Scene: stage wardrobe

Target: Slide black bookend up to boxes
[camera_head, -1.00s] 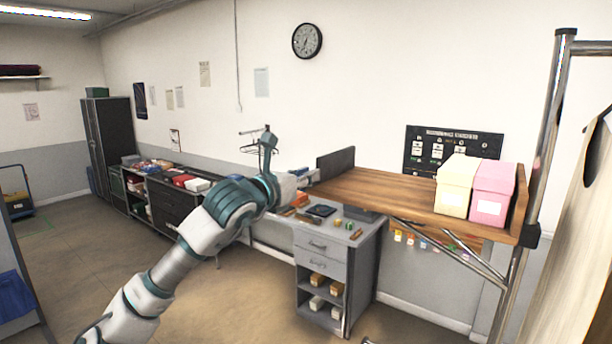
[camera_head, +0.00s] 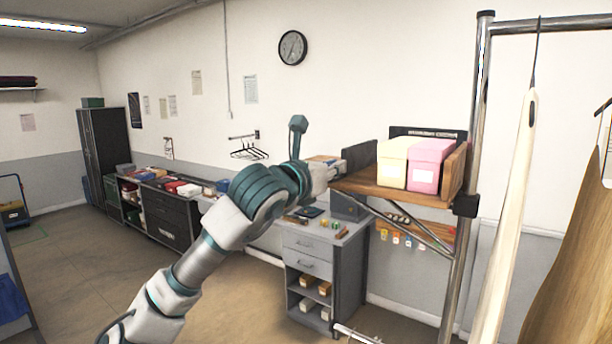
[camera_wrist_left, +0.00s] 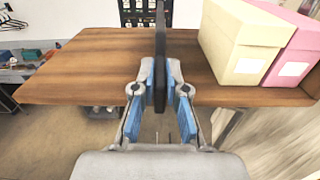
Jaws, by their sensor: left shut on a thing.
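The black bookend (camera_head: 362,157) stands upright on the wooden shelf (camera_head: 365,187), left of the boxes. In the left wrist view the bookend (camera_wrist_left: 160,45) shows edge-on between the blue finger pads. My left gripper (camera_head: 338,170) is shut on it at the shelf's front edge; in the left wrist view the gripper (camera_wrist_left: 160,85) is at bottom centre. A cream box (camera_head: 393,162) and a pink box (camera_head: 429,166) stand side by side at the shelf's right end. In the left wrist view a narrow strip of bare wood separates the bookend from the cream box (camera_wrist_left: 235,45). My right gripper is out of view.
The shelf's wooden end panel (camera_head: 456,172) closes its right side. A metal garment rack (camera_head: 475,110) with hanging clothes stands at the right. A grey drawer unit (camera_head: 315,265) is below the shelf. In the wrist view, the shelf left of the bookend is clear.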

